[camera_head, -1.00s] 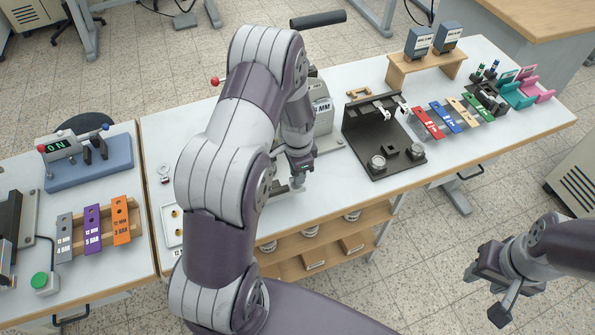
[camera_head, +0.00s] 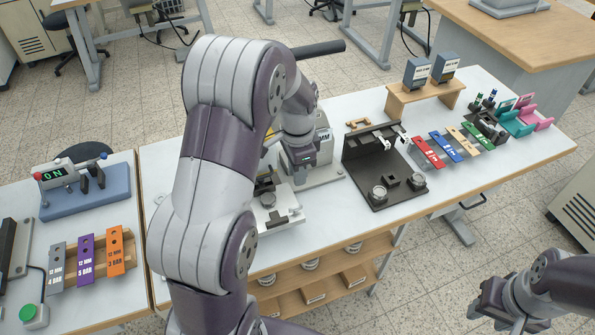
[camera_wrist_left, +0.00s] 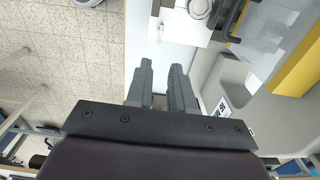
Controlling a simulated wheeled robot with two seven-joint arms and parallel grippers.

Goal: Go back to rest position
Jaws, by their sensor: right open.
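My left arm rises through the middle of the head view and bends down over the main table. Its gripper (camera_head: 300,176) is beside the grey stamping machine (camera_head: 322,150), partly hidden by its own wrist. In the left wrist view the two dark fingers (camera_wrist_left: 163,90) stand apart with a gap and nothing between them. My right gripper (camera_head: 497,312) is open and empty at the lower right, out over the floor and clear of the table.
A light metal fixture (camera_head: 278,218) is just below the left gripper. A black stand (camera_head: 388,200) is to the right, with coloured plates (camera_head: 428,152) beyond it. A wooden riser (camera_head: 425,98) carries two boxes. A blue-based ON unit (camera_head: 88,190) is on the left table.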

